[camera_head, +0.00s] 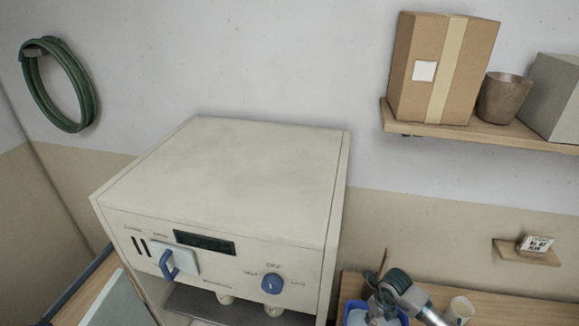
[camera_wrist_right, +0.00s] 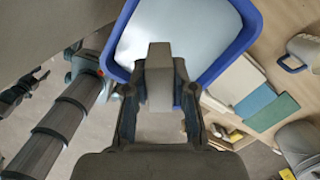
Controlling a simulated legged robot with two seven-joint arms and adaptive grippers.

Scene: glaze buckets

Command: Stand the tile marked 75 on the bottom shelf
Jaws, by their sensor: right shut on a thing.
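My right gripper (camera_head: 384,284) shows at the lower right of the head view, over a blue bucket (camera_head: 350,308). In the right wrist view the gripper (camera_wrist_right: 160,98) is shut on a small grey-brown block-shaped thing (camera_wrist_right: 159,62). No mark can be read on it, so I cannot tell if it is the tile marked 75. Behind it the blue bucket (camera_wrist_right: 247,38) holds pale blue glaze (camera_wrist_right: 205,35). A small wall shelf (camera_head: 525,253) at the right carries a white card with dark writing (camera_head: 536,243). My left gripper does not show in the head view.
A big cream kiln-like box (camera_head: 230,180) fills the middle. An upper shelf (camera_head: 480,132) holds a carton (camera_head: 445,65), a brown pot (camera_head: 504,98) and a grey box (camera_head: 555,98). A mug (camera_head: 460,309) stands near the bucket. Flat pale and teal pieces (camera_wrist_right: 255,98) lie beside it.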

